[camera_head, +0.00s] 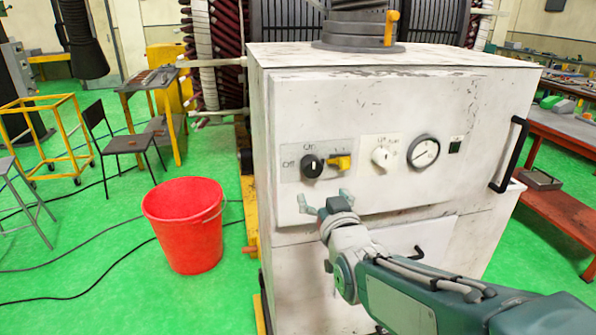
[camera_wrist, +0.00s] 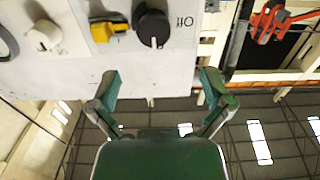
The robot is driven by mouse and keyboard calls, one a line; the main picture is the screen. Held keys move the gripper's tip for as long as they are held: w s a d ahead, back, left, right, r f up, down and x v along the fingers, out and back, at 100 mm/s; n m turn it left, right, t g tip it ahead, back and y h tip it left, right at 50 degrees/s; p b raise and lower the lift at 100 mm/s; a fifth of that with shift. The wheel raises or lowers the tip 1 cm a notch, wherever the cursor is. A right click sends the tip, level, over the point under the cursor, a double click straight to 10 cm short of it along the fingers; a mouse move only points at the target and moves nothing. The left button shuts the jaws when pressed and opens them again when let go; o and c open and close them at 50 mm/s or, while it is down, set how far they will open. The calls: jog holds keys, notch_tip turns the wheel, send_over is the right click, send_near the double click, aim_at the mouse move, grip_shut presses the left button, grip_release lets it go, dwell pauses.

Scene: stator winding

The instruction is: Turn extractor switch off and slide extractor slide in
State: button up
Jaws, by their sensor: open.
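The white extractor cabinet (camera_head: 400,90) stands in front of me, its panel facing me. A round black knob (camera_head: 312,166) sits on a grey plate between "Off" at its left and "On" above. The wrist view shows the knob (camera_wrist: 152,28) upside down, beside the word "Off".
Right of the knob are a yellow switch (camera_head: 340,163), a white knob (camera_head: 382,157) and a gauge (camera_head: 423,151). A black handle (camera_head: 508,155) juts from the cabinet's right side. A red bucket (camera_head: 187,225) stands on the green floor at the left.

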aim_at(313, 172)
jog(key=w, duration=0.4)
jog(key=shift+d, duration=0.4)
jog(key=w+a, duration=0.2)
jog(key=w, duration=0.1)
jog(key=w+a, duration=0.1)
jog(key=w, duration=0.1)
jog(key=shift+w+a+f, duration=0.1)
jog(key=shift+w+a, duration=0.15)
jog(key=shift+w+d, duration=0.1)
jog(key=shift+w, duration=0.1)
jog(key=shift+d, duration=0.55)
jog(key=shift+a, duration=0.15)
jog(key=c, duration=0.9)
jog(key=shift+a, duration=0.2)
jog(key=shift+c, duration=1.2)
